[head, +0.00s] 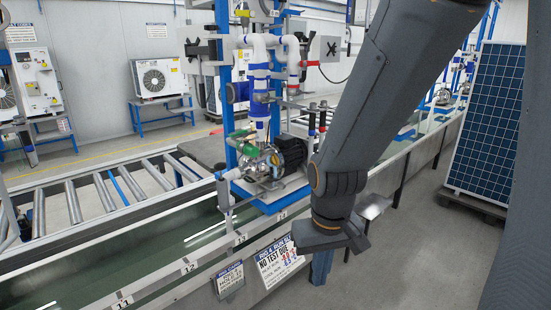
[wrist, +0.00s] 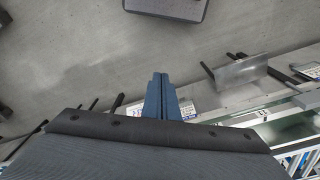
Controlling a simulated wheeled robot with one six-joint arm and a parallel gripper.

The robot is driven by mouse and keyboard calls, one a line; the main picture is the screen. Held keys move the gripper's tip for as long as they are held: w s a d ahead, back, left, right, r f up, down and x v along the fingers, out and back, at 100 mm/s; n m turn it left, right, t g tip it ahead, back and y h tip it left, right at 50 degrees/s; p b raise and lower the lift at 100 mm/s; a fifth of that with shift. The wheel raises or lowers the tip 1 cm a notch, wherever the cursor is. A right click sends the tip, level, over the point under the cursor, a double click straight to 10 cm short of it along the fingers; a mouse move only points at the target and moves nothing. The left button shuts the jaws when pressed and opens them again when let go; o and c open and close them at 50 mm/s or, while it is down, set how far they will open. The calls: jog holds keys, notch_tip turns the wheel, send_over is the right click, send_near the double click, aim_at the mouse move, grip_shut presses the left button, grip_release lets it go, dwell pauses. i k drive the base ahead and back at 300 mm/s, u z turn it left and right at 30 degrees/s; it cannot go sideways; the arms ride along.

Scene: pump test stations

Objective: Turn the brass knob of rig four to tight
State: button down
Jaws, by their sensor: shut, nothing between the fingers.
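I cannot make out a brass knob for certain; some of the rig's parts are too small to tell. My gripper (head: 325,238) is shut and empty, in front of the trough's edge, right of the sign and apart from the pump. In the wrist view its dark body (wrist: 160,150) fills the bottom.
A metal plate (head: 372,204) juts from the trough's front, just right of my gripper; it also shows in the wrist view (wrist: 240,72). A solar panel (head: 490,120) stands at the right. A roller conveyor (head: 100,195) runs behind the trough. The grey floor (head: 420,250) in front is clear.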

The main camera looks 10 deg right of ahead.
aim_at(274, 160)
jog(key=z, duration=1.95)
jog(key=i, duration=0.85)
jog(key=u, duration=2.35)
